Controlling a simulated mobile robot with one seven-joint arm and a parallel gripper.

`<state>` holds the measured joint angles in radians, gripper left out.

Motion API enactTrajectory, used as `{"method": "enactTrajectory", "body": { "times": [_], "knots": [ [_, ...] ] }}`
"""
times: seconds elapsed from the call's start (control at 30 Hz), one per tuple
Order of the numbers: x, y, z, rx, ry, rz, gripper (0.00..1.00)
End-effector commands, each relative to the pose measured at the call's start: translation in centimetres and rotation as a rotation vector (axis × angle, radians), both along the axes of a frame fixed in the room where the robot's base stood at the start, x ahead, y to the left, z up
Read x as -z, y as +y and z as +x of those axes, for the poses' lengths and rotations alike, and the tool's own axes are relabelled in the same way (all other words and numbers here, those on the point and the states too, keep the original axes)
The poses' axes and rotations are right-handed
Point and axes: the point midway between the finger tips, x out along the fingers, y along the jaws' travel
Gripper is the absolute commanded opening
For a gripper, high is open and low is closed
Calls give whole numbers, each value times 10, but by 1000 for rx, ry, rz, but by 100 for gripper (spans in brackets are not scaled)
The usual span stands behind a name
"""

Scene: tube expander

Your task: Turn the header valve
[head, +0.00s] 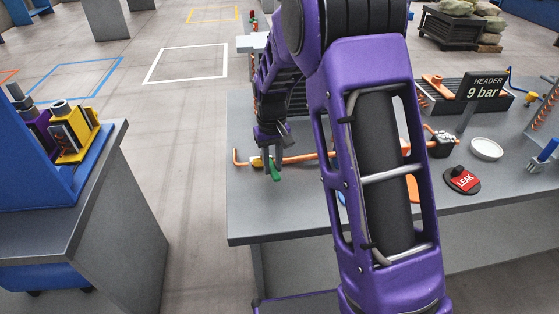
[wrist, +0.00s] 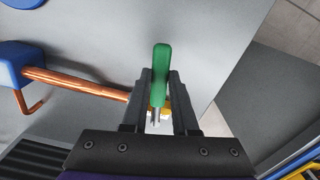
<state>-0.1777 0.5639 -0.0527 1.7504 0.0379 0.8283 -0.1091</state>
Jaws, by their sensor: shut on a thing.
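The header valve has a green lever handle (wrist: 161,75) on a small yellow body (head: 256,162). The valve sits on a copper pipe (wrist: 85,85) above the grey bench. My gripper (head: 270,160) reaches down to the valve from above at the bench's left end. In the wrist view my gripper (wrist: 160,90) has a finger on each side of the green handle and is shut on it. The handle points away from my gripper's base, across the line of the pipe. The yellow body is partly hidden by the fingers in the wrist view.
A black sign (head: 485,87) reading "HEADER 9 bar" stands at the right of the bench (head: 275,220). A blue block (wrist: 14,65) holds the pipe. My purple arm hides the bench's middle.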

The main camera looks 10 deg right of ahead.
Motion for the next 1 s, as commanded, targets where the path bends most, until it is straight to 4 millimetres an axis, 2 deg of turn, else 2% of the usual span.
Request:
{"method": "enactTrajectory", "body": {
  "times": [0.4, 0.97, 1.0],
  "knots": [
    [0, 18, -2, 200, 0, 0, 0],
    [0, 21, -1, 233, -1, 2, 0],
    [0, 21, -1, 233, -1, 2, 29]
  ]
}}
